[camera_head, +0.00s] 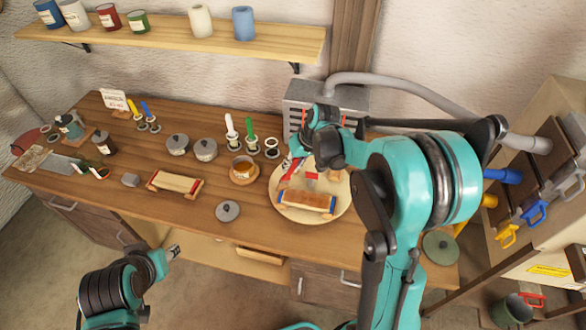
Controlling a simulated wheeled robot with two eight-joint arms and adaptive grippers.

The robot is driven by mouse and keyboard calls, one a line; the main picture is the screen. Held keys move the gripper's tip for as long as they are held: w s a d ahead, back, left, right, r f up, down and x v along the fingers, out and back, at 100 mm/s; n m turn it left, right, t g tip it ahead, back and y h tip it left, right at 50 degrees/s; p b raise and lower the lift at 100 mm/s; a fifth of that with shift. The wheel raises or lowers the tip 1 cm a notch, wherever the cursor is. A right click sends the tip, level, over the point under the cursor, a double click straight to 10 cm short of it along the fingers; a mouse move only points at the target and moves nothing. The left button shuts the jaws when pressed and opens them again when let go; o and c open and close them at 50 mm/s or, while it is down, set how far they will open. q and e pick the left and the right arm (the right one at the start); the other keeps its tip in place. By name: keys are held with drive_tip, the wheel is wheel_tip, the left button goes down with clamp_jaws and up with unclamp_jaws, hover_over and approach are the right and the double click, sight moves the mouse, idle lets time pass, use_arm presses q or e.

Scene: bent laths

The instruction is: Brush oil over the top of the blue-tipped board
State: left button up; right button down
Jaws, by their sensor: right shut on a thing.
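The blue-tipped board (306,202), reddish-brown on top, lies on a round wooden turntable or tray (288,213) at the right of the bench. My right gripper (312,160) hangs just behind and above it, shut on a thin tool with red on it (288,168), apparently a brush. The arm partly hides this grip, and I cannot tell whether the bristles touch anything. An open pot of brown oil (242,169) stands on a wooden saucer left of the tray. My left gripper (173,252) is empty in front of the bench; its finger gap is too small to judge.
A red-tipped board (175,183) lies left of the pot. A grey machine with a hose (300,97) is behind the tray. The bench front is mostly clear.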

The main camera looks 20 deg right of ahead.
wheel_tip(320, 180, up, 3)
drive_tip(key=shift+w+a+f+p, duration=0.15)
drive_tip(key=shift+f+p, duration=0.05)
drive_tip(key=shift+p, duration=0.55)
drive_tip(key=shift+r+p, duration=0.35)
drive_tip(key=shift+r, duration=0.25)
